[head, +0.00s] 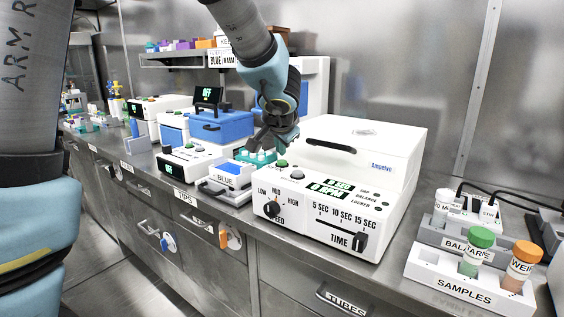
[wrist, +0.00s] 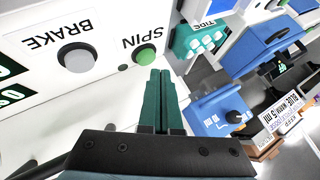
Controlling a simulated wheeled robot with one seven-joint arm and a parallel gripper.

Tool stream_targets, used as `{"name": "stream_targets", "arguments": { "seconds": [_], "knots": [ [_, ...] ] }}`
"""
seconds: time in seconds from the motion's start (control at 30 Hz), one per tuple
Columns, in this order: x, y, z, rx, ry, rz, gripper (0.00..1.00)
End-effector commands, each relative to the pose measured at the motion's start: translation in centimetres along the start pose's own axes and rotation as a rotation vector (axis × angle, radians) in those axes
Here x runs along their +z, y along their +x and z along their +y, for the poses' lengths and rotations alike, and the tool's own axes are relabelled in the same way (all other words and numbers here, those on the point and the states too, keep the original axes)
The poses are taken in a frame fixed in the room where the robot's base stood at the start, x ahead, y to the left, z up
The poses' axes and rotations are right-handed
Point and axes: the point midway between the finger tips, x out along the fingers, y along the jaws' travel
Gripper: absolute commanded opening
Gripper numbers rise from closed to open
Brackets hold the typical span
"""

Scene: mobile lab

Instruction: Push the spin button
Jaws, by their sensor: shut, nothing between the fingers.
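The green spin button (head: 282,163) is on the sloped front of the white Ampelvo machine (head: 380,150), beside a grey button (head: 297,174). In the wrist view the green button (wrist: 145,54) sits by the word SPIN, with the grey BRAKE button (wrist: 77,58) to its left. My gripper (head: 268,146) is above the machine's left front corner. In the wrist view the shut, empty gripper (wrist: 160,75) has its dark green fingertips just below and right of the green button. I cannot tell whether they touch it.
The machine has a speed knob (head: 272,208), a display (head: 327,188) and a time slider (head: 360,241). A teal rack (head: 258,155) and a blue-lidded box (head: 220,125) stand left of it. A samples rack (head: 462,284) stands right. The machine's lid handle (head: 331,146) rises near my gripper.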

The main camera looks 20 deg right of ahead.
Motion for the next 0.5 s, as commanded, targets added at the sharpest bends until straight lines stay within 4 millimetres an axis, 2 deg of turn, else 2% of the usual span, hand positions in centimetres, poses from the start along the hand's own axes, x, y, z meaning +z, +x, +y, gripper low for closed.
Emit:
{"name": "stream_targets", "arguments": {
  "seconds": [0.5],
  "knots": [
    [0.44, 0.59, 0.44, 0.000, -0.001, 0.000, 0.00]
  ]
}}
